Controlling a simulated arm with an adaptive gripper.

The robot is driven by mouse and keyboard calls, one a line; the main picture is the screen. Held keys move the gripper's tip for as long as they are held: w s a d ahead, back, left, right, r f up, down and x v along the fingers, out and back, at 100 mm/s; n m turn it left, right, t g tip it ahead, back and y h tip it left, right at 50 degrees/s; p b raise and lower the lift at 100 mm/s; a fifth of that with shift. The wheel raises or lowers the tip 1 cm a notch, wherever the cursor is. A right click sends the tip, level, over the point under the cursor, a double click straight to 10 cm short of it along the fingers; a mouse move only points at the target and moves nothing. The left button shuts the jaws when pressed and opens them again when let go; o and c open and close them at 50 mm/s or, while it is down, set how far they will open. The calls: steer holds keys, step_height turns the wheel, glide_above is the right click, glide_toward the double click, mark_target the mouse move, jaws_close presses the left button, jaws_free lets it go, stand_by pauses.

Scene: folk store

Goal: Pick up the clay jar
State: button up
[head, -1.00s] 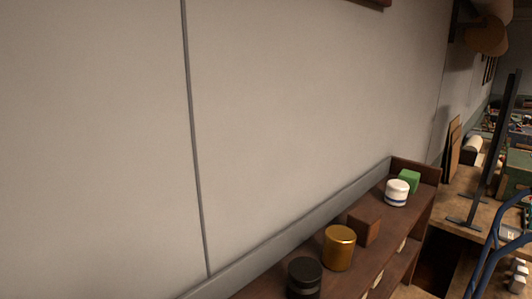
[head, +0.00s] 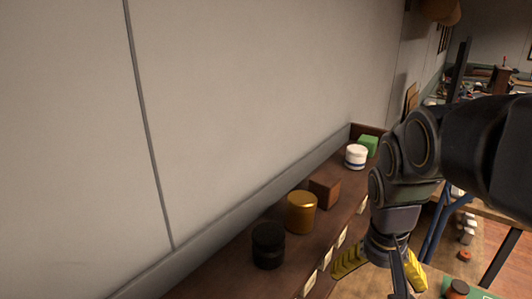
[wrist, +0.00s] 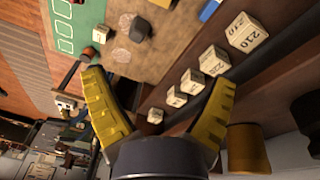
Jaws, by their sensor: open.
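No thing in view is plainly a clay jar, and I cannot tell which one the name fits. On the brown shelf (head: 215,277) stand a black jar (head: 268,246), a gold cylinder (head: 301,212), a brown block (head: 325,190), a white jar with a dark band (head: 356,156) and a green block (head: 368,145). A small orange-brown round item (head: 459,287) is at the lower right. My gripper (head: 382,280) is open and empty, in front of the shelf. In the wrist view its yellow fingers (wrist: 160,77) are spread, with the gold cylinder (wrist: 246,145) beyond the right finger.
A row of pale price blocks (wrist: 215,61) runs along the shelf edge. Another small orange item (head: 464,255) lies lower right. A green grid mat (wrist: 75,25) shows in the wrist view. The pale wall (head: 240,110) backs the shelf.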

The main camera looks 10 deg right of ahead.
steer(key=w+d+f+m, duration=0.2)
steer(key=w+d+m, duration=0.1)
steer(key=w+d, duration=0.6)
steer(key=m+g+h, duration=0.1)
steer(key=m+h, duration=0.2)
steer(key=m, duration=0.7)
glide_above(460, 286)
steer(key=a, duration=0.2)
steer(key=f, duration=2.2)
steer(key=shift+s+a+f, duration=0.15)
steer(key=shift+a+f, duration=0.05)
steer(key=shift+f, duration=0.1)
steer(key=shift+x, duration=3.7)
steer(key=shift+a, duration=0.15)
steer(key=c, duration=1.2)
